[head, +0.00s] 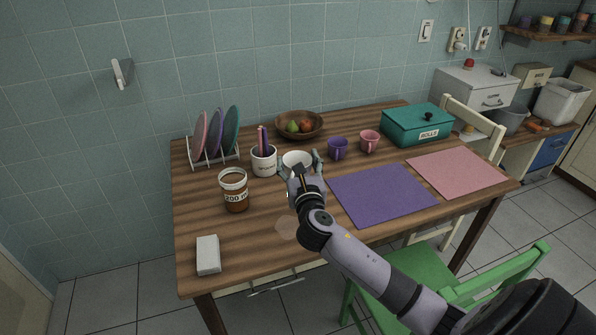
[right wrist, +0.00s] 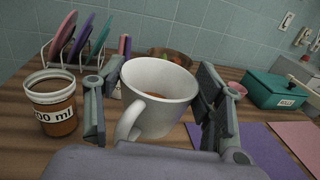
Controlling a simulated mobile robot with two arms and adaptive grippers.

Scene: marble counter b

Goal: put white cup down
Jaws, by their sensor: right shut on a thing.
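The white cup (right wrist: 158,100) is between the fingers of my right gripper (right wrist: 158,112) in the right wrist view, upright, with its handle toward the camera. Something brownish shows inside it. In the head view the cup (head: 297,159) is partly hidden behind my right gripper (head: 300,167), which is over the wooden table (head: 265,217), left of the purple mat. The gripper is shut on the cup. I cannot tell whether the cup's base touches the table. My left gripper is not in view.
Close by stand a 200 ml jar (head: 234,190), a utensil holder (head: 264,160), a fruit bowl (head: 299,125), a purple cup (head: 338,149) and a pink cup (head: 369,142). Purple (head: 383,194) and pink (head: 457,171) mats lie bare. A plate rack (head: 212,154) and teal box (head: 417,125) stand farther out.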

